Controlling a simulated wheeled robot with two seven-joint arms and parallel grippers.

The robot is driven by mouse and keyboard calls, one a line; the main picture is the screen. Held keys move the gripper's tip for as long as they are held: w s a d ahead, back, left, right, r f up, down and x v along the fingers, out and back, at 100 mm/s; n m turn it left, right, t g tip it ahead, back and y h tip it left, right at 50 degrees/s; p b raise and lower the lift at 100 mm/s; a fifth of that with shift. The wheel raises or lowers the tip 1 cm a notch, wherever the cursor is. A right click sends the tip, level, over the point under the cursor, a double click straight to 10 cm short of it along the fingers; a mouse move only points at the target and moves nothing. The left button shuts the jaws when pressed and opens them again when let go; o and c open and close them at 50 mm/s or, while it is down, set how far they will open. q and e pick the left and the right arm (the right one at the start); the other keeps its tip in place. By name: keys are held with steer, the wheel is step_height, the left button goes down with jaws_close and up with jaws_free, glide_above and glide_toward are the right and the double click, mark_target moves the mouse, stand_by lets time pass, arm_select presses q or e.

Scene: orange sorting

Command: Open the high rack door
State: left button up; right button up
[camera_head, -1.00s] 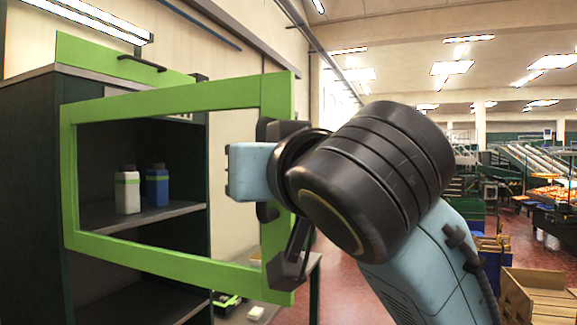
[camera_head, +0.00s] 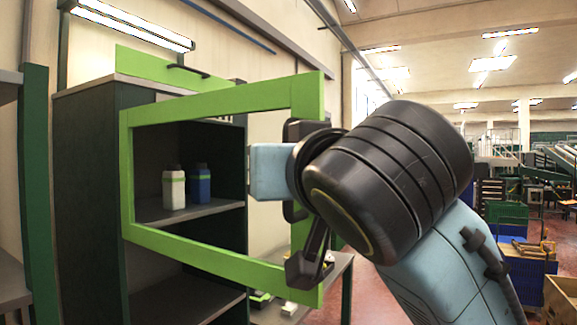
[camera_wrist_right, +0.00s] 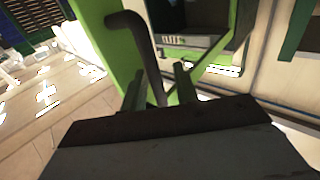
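The high rack door (camera_head: 200,104), a green frame with an open middle, stands ajar on the dark rack (camera_head: 85,190). Its left side is at the rack and its right side stands out toward me. My right gripper (camera_wrist_right: 158,92) is at the door's right side. In the right wrist view its two fingers are apart, on either side of the dark bar handle (camera_wrist_right: 146,45), with narrow gaps showing. In the head view my right wrist hides most of this contact. My left gripper is not in view.
A white bottle (camera_head: 173,190) and a blue bottle (camera_head: 200,185) stand on the rack's shelf (camera_head: 158,211). Another rack's green post (camera_head: 38,180) is at the left edge. A table (camera_head: 338,264) stands behind the door. Crates (camera_head: 527,262) stand at the right.

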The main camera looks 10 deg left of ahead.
steer(key=shift+d, duration=0.1)
steer(key=shift+s+d, duration=0.1)
steer(key=shift+s, duration=0.1)
steer(key=p+v, duration=0.4)
steer(key=v, duration=0.9)
steer(key=shift+w+f, duration=0.1)
steer(key=shift+f, duration=0.05)
